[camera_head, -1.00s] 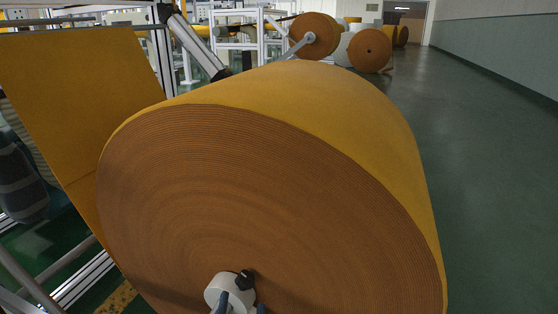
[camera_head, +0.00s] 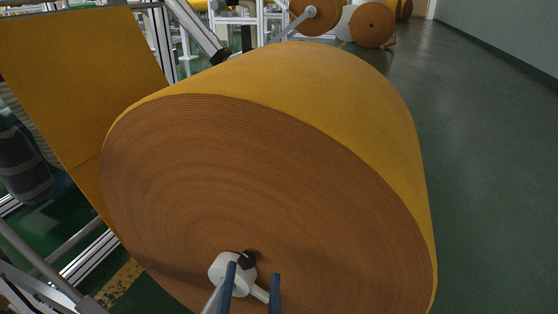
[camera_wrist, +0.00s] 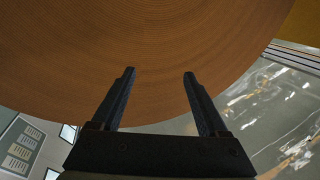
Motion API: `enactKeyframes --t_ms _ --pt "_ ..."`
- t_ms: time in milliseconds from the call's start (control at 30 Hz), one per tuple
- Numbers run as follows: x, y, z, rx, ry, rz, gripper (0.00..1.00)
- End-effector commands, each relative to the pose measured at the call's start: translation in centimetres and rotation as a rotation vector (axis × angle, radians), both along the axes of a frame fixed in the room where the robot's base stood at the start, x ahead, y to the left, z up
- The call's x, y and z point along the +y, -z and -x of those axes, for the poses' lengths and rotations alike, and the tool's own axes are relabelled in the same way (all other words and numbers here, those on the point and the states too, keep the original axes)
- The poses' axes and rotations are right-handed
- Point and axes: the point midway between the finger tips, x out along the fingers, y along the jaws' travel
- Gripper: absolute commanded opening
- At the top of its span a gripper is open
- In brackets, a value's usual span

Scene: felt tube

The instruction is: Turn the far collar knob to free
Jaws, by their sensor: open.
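A white collar (camera_head: 218,270) with a black knob (camera_head: 247,259) at its upper right sits at the core of a big orange-brown felt roll (camera_head: 330,210) in the head view. A pale lever or rod end (camera_head: 261,294) shows at the collar's lower right. My gripper (camera_head: 253,270) is open, its two dark fingers in front of the collar. The left finger overlaps the collar just below the knob; the right finger is to its right. Contact cannot be told.
A felt sheet (camera_head: 75,90) hangs at the left beside metal frame rails (camera_head: 85,257). Smaller rolls (camera_head: 371,24) stand at the back. The green floor (camera_head: 490,180) right of the big roll is clear.

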Motion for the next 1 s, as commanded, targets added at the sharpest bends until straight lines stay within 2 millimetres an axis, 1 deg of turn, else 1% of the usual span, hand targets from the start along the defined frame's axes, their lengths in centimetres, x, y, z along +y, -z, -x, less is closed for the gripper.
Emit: enactKeyframes --t_ms 33,500,1000 --pt "-0.2 -1.5 -0.3 -0.013 0.006 0.005 0.77" --pt "-1.9 -10.6 -2.0 -0.105 0.05 0.051 0.77" --pt "-3.3 -20.3 -2.9 -0.198 0.09 0.099 0.77"
